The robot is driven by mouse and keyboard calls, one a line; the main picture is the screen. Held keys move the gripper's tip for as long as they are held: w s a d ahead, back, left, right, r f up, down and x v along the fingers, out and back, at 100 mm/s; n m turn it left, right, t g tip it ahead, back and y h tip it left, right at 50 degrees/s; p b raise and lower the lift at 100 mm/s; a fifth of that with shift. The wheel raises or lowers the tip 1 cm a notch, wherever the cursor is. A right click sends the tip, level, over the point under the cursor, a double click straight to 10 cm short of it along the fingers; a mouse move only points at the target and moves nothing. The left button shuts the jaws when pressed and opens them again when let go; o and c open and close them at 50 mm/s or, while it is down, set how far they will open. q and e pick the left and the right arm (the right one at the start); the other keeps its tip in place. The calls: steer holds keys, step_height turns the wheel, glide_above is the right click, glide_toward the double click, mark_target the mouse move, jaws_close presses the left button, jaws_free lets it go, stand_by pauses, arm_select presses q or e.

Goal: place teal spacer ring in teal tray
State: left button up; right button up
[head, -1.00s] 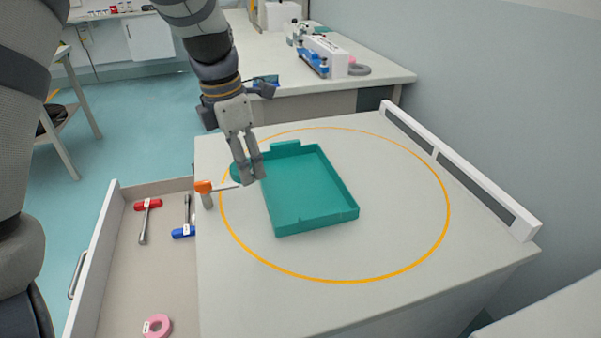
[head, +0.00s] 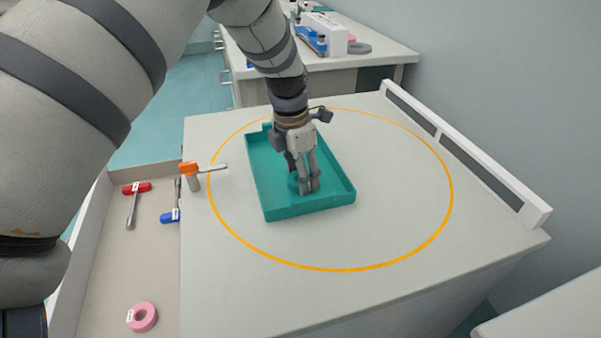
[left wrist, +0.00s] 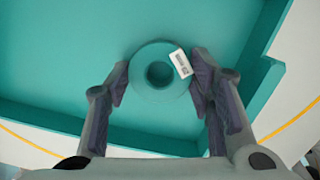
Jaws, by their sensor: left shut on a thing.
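The teal tray (head: 262,174) lies on the worktop inside the yellow circle. My left gripper (head: 309,189) is over the inside of the tray, towards its near right part, pointing down. It is shut on the teal spacer ring (left wrist: 141,84), which shows between the two fingers (left wrist: 158,90) in the left wrist view with a white label on it. In the head view the ring is mostly hidden behind the fingers. The tray's floor and walls show around the ring in the left wrist view (left wrist: 60,60). I cannot tell whether the ring touches the tray floor. My right gripper is not in view.
An orange-headed tool (head: 190,170) stands at the worktop's left edge. An open drawer (head: 107,270) at left holds a pink ring (head: 142,317), a red-handled tool (head: 135,190) and a blue-handled one (head: 170,216). A white rail (head: 470,155) runs along the right edge. The worktop's near part is clear.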

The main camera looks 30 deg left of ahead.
mark_target(294, 181)
arm_select(q)
steer(key=shift+f, duration=0.15)
steer(key=o, duration=1.1)
steer(key=shift+o, duration=0.2)
step_height(294, 181, up, 12)
steer(key=s+p, duration=0.1)
steer(key=shift+s+a, duration=0.15)
steer(key=shift+a, duration=0.1)
